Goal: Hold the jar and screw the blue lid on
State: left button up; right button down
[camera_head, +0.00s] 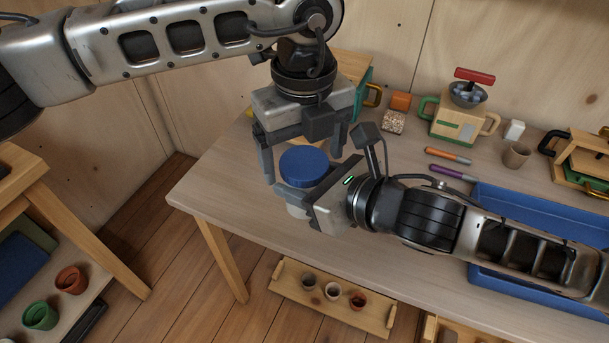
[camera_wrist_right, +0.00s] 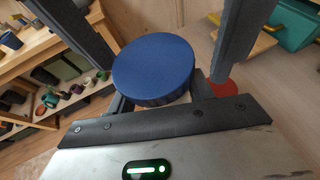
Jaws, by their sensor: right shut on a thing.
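The blue lid (camera_head: 304,164) sits level at the mouth of the jar (camera_head: 296,211), near the table's left front corner. Only a pale bit of jar shows under it; I cannot tell how tightly the lid is seated. My right gripper (camera_head: 303,194) comes from the right and is shut on the jar just below the lid. My left gripper (camera_head: 302,166) points down from above, open, with one finger on each side of the lid and gaps visible. In the right wrist view, the lid (camera_wrist_right: 153,66) lies between the two dark left fingers.
The wooden table (camera_head: 232,185) carries a blue tray (camera_head: 485,193) under my right arm. A wooden tray with several cups (camera_head: 286,277) is below the table's front.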

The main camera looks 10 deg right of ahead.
pick_arm(q)
jog(key=shift+r, duration=2.35)
jog(key=shift+c, duration=0.5)
notch_tip(320, 180, up, 4)
jog(key=shift+f+m, duration=0.1)
jog(key=shift+m, duration=0.6)
jog(key=shift+f, duration=4.05)
jog(key=shift+c, duration=0.3)
